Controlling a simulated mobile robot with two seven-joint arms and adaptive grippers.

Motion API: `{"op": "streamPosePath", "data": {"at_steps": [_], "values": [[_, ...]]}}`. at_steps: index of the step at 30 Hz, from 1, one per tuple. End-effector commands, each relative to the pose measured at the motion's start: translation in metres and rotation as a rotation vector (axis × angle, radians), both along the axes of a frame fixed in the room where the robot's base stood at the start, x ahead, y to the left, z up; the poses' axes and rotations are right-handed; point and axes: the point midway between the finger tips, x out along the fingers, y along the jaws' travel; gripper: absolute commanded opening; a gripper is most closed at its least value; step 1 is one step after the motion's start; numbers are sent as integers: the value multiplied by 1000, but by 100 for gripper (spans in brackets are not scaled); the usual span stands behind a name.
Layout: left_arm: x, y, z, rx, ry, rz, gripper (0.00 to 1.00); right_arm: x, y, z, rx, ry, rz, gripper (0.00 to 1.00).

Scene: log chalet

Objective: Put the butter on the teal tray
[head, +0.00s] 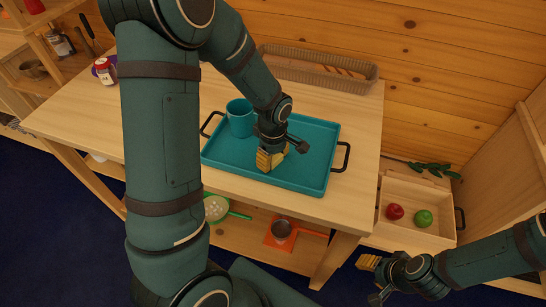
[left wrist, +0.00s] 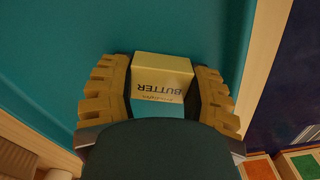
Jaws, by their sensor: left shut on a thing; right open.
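The teal tray (head: 310,165) with black handles lies on the wooden table. My left gripper (head: 268,160) is over the middle of the tray, pointing down. In the left wrist view my left gripper (left wrist: 165,95) is shut on the butter (left wrist: 162,75), a pale yellow block with a teal end and the word BUTTER. The tray's teal surface fills the background there. I cannot tell whether the butter touches the tray. In the head view the butter is mostly hidden by the fingers. My right gripper (head: 372,277) is open and empty, low at the right, away from the table.
A teal mug (head: 240,118) stands on the tray's left part, close to my left gripper. A long wicker basket (head: 320,74) lies behind the tray. A red-labelled jar (head: 105,72) stands at the table's left. A wooden crate (head: 418,238) holds a red and a green apple at right.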

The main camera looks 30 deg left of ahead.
Motion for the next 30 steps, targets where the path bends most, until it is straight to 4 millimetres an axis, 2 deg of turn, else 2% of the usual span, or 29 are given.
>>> {"op": "streamPosePath", "data": {"at_steps": [2,3,13,17,30], "values": [[0,0,-4,0,0,0,20,0,0,-4,0,0,0,47],[0,0,-3,0,1,1,65,0,0,-3,0,0,0,47],[0,0,-2,0,1,0,65,0,0,-1,0,0,0,47],[0,0,7,1,-2,-1,65,0,0,3,0,-1,0,47],[1,0,93,0,-4,0,65,6,-1,21,-3,-13,-10,47]]}}
